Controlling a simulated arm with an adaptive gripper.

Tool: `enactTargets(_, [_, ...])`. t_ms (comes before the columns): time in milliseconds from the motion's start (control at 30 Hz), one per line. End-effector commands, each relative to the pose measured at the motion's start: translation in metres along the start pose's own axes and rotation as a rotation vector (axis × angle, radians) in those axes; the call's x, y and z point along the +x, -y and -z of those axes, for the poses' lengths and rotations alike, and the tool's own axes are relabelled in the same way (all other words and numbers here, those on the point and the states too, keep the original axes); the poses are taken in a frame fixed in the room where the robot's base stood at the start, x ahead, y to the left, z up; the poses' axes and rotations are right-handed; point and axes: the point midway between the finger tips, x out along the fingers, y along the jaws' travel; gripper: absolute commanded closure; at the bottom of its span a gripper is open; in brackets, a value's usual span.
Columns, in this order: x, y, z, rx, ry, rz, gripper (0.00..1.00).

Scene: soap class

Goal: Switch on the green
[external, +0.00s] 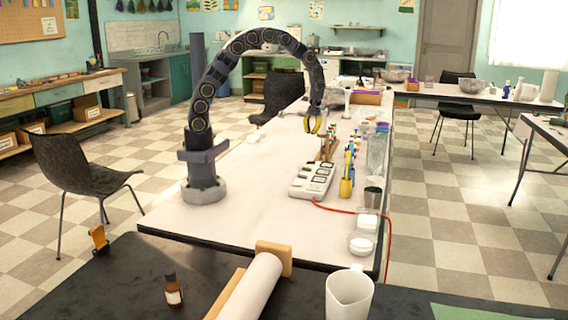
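A white box with several dark-framed switches or sockets (311,181) lies on the white table, right of my arm's base.
A rack of small coloured bottles (327,146) stands just behind the box. A yellow cup with coloured pens (346,187) stands to its right. A dark metal cup (373,197) and white dishes (361,245) are near the right edge. The table left of the box is clear.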

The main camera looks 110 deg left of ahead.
Motion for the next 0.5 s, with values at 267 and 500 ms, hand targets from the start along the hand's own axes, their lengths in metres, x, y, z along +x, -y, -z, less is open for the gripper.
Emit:
enactTargets(267, [0.001, -0.0002, 0.0019, -0.008, -0.001, -0.001, 1.0])
enactTargets(500, [0.0103, -0.0005, 0.0018, -0.007, -0.001, -0.001, 1.0])
